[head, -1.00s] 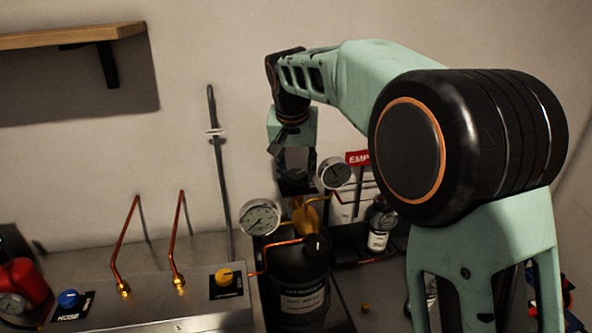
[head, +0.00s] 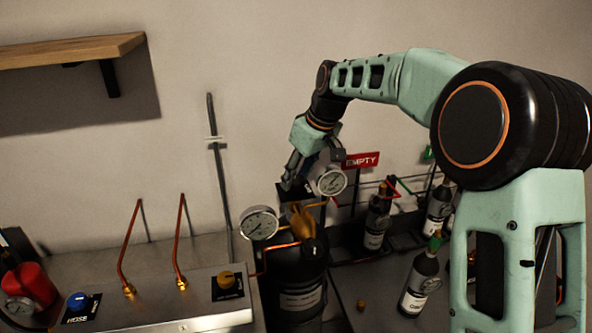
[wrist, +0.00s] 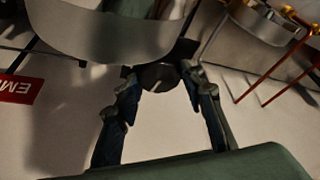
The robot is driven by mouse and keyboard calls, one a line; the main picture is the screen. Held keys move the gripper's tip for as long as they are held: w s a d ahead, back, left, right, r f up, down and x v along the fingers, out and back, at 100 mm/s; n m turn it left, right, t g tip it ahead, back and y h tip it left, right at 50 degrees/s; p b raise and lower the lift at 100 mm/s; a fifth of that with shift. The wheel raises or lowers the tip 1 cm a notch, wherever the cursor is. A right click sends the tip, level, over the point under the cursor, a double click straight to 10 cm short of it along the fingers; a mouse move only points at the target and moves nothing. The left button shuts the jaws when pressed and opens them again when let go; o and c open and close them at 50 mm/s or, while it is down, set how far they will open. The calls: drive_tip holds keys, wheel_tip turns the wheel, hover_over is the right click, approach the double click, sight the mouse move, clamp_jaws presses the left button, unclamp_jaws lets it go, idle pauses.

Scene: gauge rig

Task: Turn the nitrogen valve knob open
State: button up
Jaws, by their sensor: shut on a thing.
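A black gas cylinder (head: 292,268) with a brass valve body (head: 301,222) stands in the middle of the head view. My gripper (head: 287,183) slants down and left just behind and above the brass body, its tips at a dark part there. In the wrist view, my gripper's fingers (wrist: 160,82) close on a dark round knob (wrist: 158,76) with a pale line on its face. I take this to be the valve knob; its label is not visible. In the head view the knob is mostly hidden by the fingers and valve fittings.
Gauges (head: 259,222) and (head: 331,181) crowd my gripper, with copper pipes nearby. A red EMPTY sign (head: 362,160) stands behind. Small bottles (head: 419,284) stand right. A yellow knob (head: 227,281) and blue knob (head: 77,301) sit on the bench at left. A shelf (head: 70,50) hangs upper left.

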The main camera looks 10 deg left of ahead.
drive_tip(key=shift+w+r+n+g+p, duration=0.1)
drive_tip(key=shift+n+g+p, duration=0.4)
drive_tip(key=shift+n, duration=0.7)
drive_tip(key=o, duration=1.2)
drive_tip(key=shift+c, duration=0.2)
drive_tip(key=v, duration=1.2)
drive_tip(key=shift+d, duration=0.15)
